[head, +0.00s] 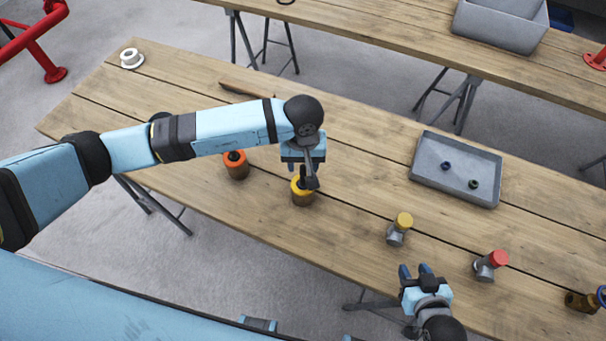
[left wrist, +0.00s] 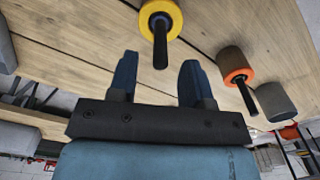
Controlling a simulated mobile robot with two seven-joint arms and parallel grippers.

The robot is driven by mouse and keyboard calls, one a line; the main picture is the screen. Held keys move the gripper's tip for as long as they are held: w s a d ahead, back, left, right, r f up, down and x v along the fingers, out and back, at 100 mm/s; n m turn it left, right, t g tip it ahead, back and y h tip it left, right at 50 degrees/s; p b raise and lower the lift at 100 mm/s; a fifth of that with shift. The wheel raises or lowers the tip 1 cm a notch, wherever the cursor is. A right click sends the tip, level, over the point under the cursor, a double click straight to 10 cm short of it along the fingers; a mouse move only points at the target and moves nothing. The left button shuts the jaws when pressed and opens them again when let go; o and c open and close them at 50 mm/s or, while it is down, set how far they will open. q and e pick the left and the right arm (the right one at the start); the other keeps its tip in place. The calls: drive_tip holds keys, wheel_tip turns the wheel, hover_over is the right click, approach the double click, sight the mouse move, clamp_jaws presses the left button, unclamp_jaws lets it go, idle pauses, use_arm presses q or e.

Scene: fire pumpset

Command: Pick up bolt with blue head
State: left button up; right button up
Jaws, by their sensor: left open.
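A lying piece with a brass-brown shank (head: 577,300) and a blue head (head: 602,295) is at the right edge of the head view, partly cut off. My left gripper (head: 305,167) is far to the left of it, above the table by a yellow-topped cylinder (head: 302,193). In the left wrist view its two blue fingers (left wrist: 157,82) are apart with nothing between them, and the yellow-topped cylinder (left wrist: 147,15) with a black stem is beyond the tips. My right gripper (head: 415,271) is at the near table edge, fingers apart and empty, left of the blue-headed piece.
A grey tray (head: 430,185) holds a small blue piece (head: 446,166) and a green piece (head: 473,184). A white ring (head: 131,58) lies far left.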

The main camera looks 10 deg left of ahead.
sight(303, 166)
use_arm(q)
wheel_tip(303, 166, down, 4)
drive_tip(key=shift+f+p, duration=0.1)
drive_tip(key=shift+p, duration=0.45)
clamp_jaws()
